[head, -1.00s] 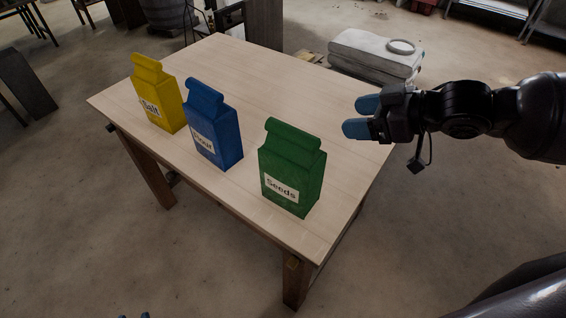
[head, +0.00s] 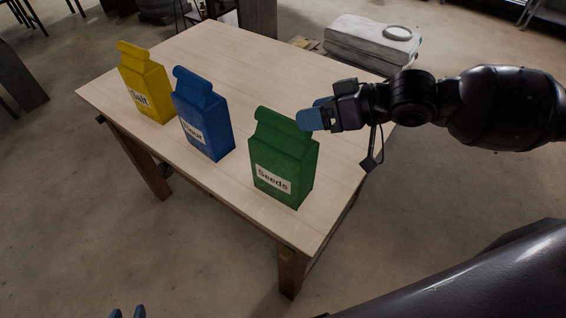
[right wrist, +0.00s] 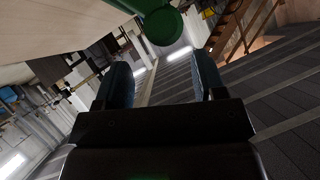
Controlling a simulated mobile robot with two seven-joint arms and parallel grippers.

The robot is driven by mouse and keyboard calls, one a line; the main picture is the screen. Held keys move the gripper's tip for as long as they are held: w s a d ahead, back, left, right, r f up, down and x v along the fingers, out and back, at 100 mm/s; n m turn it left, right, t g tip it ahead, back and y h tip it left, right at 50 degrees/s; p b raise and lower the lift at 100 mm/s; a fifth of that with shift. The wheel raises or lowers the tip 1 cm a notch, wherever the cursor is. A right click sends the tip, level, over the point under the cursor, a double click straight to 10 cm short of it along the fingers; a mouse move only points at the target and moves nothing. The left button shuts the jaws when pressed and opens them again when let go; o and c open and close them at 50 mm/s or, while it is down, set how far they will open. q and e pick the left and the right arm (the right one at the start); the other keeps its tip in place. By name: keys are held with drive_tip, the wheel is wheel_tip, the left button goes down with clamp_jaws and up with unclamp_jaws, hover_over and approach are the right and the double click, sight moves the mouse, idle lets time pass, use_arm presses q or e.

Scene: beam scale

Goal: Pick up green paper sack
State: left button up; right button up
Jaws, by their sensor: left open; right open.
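The green paper sack (head: 284,160), labelled "Seeds", stands upright on the table with its folded top up. In the right wrist view its green top (right wrist: 160,18) shows at the upper edge, beyond the fingertips. My right gripper (head: 312,112) is open and empty, with blue fingers, just to the right of the sack's top. From the head view I cannot tell whether it touches the sack. Both fingers (right wrist: 163,75) stand apart in the right wrist view, with nothing between them. My left gripper (head: 128,312) shows only its fingertips at the bottom edge, apart and empty.
A blue sack (head: 204,120), labelled "Flour", and a yellow sack (head: 146,85), labelled "Salt", stand left of the green one on the wooden table (head: 245,60). The table behind the sacks is clear. A pale stacked bundle (head: 370,45) lies beyond the table.

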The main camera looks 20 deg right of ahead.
sight(289, 119)
drive_tip(key=shift+s+b+x, duration=0.15)
drive_tip(key=shift+x, duration=1.2)
drive_tip(key=shift+s+b+x, duration=0.15)
drive_tip(key=shift+x, duration=1.2)
drive_tip(key=shift+a, duration=0.2)
clamp_jaws()
drive_tip(key=shift+r, duration=0.15)
